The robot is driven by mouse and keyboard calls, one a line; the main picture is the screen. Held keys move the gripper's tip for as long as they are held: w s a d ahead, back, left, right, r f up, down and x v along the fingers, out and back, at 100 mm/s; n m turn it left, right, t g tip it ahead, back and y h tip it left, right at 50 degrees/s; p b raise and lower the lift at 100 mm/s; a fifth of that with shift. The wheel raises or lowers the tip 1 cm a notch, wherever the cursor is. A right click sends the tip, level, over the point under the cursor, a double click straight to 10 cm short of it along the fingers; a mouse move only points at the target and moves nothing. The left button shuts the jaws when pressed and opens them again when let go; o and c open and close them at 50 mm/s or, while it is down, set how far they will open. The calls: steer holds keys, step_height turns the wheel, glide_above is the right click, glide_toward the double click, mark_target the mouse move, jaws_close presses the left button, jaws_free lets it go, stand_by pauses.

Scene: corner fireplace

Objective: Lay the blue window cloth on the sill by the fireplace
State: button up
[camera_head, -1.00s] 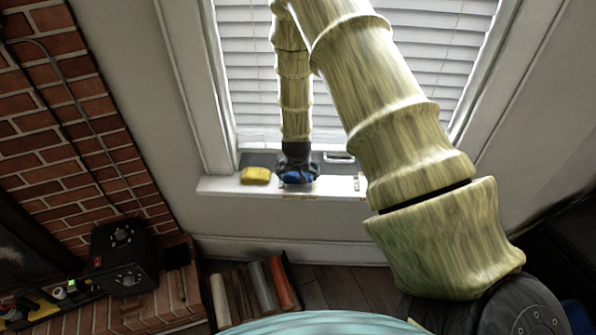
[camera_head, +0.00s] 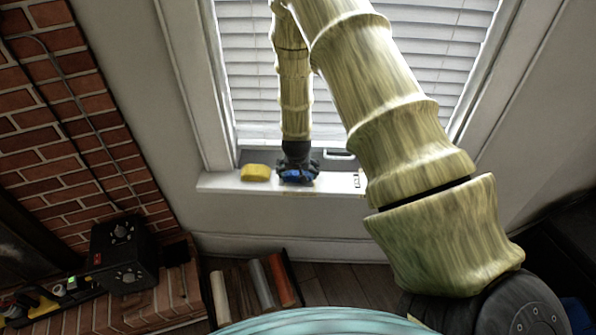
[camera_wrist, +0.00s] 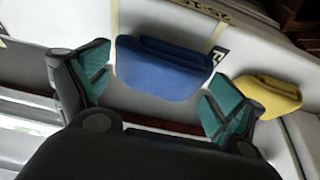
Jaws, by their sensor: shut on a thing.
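The blue window cloth (camera_wrist: 165,68) is a folded pad between my gripper's two teal-lined fingers in the wrist view. My gripper (camera_wrist: 158,84) is shut on it. In the head view my gripper (camera_head: 297,168) is low over the white sill (camera_head: 222,184), and the blue cloth (camera_head: 296,175) shows just under the fingers, at the sill's surface. Whether the cloth's underside touches the sill cannot be told. A yellow cloth (camera_head: 255,172) lies on the sill to the left of it; it also shows at the right in the wrist view (camera_wrist: 268,95).
Printed marks (camera_head: 358,181) and tan tape lines are on the sill. The window with white blinds (camera_head: 385,70) stands behind. The brick fireplace (camera_head: 60,120) is at left, with a black box (camera_head: 125,255) on its ledge. Several rolls (camera_head: 258,285) sit in a floor bin below.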

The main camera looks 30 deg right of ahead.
steer(key=shift+f, duration=0.4)
steer(key=o, duration=0.6)
steer(key=shift+o, duration=0.2)
steer(key=v, duration=1.2)
